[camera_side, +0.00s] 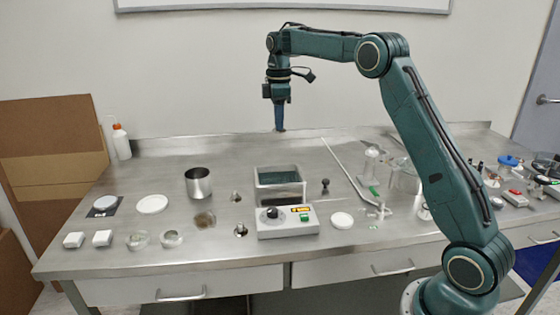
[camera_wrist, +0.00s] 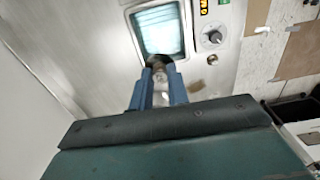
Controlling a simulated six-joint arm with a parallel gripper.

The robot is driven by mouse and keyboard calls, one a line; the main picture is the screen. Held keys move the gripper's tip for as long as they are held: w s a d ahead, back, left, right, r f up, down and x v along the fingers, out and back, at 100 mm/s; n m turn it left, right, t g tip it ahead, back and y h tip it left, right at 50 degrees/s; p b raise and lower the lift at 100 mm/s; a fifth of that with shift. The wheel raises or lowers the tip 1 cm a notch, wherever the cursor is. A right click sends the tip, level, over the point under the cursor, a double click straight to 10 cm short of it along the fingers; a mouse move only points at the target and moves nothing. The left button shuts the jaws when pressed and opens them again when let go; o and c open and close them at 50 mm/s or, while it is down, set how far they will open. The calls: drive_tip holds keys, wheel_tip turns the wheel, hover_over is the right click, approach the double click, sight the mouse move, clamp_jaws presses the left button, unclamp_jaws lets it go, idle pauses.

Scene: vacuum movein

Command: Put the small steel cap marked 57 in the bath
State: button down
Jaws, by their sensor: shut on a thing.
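My gripper (camera_side: 280,130) points down, high above the back part of the bench, behind and above the bath. In the wrist view its blue fingers (camera_wrist: 160,72) are shut on a small dark and steel-grey piece, the small steel cap (camera_wrist: 159,61) as far as I can tell. Its 57 mark cannot be read. The bath (camera_side: 280,177) is a rectangular steel tank with dark teal liquid and a white control panel in front. In the wrist view the bath (camera_wrist: 134,42) lies just beyond the fingertips. The held cap is apart from it.
A steel beaker (camera_side: 198,182) and small steel pieces (camera_side: 240,230) stand left of the bath. A dark-knobbed piece (camera_side: 325,185) is to its right. A long rod (camera_side: 345,168) and glassware stand further right. The air above the bath is clear.

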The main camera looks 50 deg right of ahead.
wheel_tip(320, 180, down, 20)
idle(1.1)
drive_tip(key=shift+f, duration=0.15)
drive_tip(key=c, duration=1.3)
unclamp_jaws()
drive_tip(key=shift+c, duration=0.2)
wheel_tip(320, 180, up, 12)
drive_tip(key=shift+r, duration=0.25)
